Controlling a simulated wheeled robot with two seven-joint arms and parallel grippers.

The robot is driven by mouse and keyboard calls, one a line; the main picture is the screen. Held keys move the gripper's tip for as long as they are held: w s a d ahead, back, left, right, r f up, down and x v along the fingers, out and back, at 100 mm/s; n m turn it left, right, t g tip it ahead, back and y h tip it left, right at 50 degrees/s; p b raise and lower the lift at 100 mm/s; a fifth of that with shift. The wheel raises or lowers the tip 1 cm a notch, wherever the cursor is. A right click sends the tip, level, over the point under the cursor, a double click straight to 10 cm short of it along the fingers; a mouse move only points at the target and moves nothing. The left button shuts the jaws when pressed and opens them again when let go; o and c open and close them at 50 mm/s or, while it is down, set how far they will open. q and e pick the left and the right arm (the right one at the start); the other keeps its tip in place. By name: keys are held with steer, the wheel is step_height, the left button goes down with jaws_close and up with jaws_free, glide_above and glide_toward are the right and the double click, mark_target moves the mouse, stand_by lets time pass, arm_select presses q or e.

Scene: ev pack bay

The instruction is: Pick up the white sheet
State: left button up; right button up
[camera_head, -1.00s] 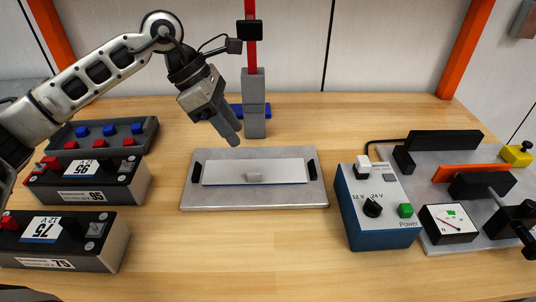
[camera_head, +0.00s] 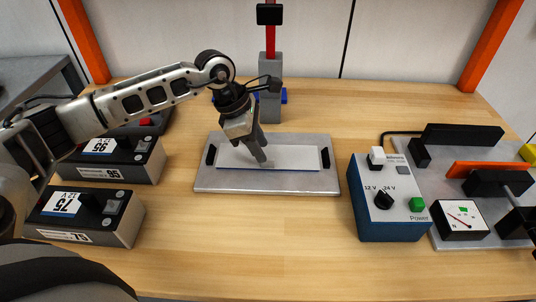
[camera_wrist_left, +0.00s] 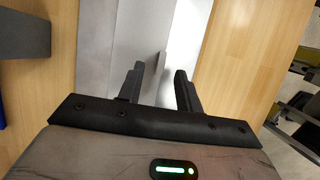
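The white sheet (camera_head: 300,156) lies flat on a grey metal plate (camera_head: 212,181) in the middle of the bench. My left gripper (camera_head: 266,162) is over the middle of the sheet, pointing down. In the left wrist view its two fingers (camera_wrist_left: 159,86) are apart, with the tab in line with the gap between them and nothing clamped. My right gripper is not in view.
A blue power box (camera_head: 387,215) stands close to the plate's right, beside a panel with a meter (camera_head: 462,220). Batteries (camera_head: 85,215) stand at the left. A grey post (camera_head: 270,105) rises behind the plate. Bench in front is clear.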

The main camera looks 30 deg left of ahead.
mark_target(268, 152)
arm_select(q)
steer(key=x, duration=0.3)
steer(key=shift+d+f, duration=0.15)
steer(key=shift+f, duration=0.05)
jaws_close()
steer(key=shift+r, duration=0.1)
